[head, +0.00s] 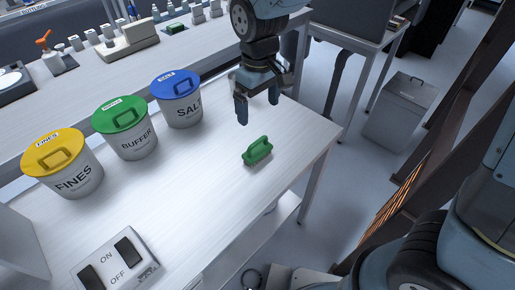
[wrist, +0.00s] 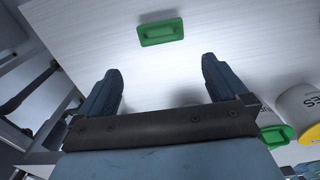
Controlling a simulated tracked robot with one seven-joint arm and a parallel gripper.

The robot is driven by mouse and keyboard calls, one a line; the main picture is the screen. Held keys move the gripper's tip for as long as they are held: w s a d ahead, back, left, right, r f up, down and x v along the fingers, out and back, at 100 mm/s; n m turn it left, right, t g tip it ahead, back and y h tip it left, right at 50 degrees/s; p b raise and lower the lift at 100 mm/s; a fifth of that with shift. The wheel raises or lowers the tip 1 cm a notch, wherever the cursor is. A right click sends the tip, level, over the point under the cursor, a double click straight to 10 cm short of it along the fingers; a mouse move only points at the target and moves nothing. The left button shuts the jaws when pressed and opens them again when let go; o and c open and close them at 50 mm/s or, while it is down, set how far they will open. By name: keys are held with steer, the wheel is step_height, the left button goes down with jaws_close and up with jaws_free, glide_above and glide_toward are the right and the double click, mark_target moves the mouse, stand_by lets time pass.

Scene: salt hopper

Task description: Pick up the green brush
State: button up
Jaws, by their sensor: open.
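The green brush (head: 257,152) lies on the white table near its right edge, with a raised handle on top. In the wrist view the brush (wrist: 160,31) is ahead of the fingertips, between their lines and apart from them. My gripper (head: 257,108) hangs above the table just behind the brush, pointing down. Its jaws are open and empty; in the wrist view both fingers (wrist: 158,70) stand well apart. The underside of the brush is hidden.
Lidded tubs stand to the left: FINES with a yellow lid (head: 64,165), BUFFER with a green lid (head: 126,128), SALT with a blue lid (head: 178,98). An ON/OFF switch box (head: 116,262) sits at the front. The table (head: 200,190) is clear around the brush.

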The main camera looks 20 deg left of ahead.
glide_above(258, 140)
steer(key=f, duration=0.7)
steer(key=shift+s+a+f, duration=0.1)
steer(key=shift+s+f, duration=0.15)
steer(key=shift+f, duration=0.1)
steer(key=shift+w+f, duration=0.2)
steer(key=shift+f, duration=2.8)
steer(key=shift+c, duration=0.4)
steer(key=c, duration=0.8)
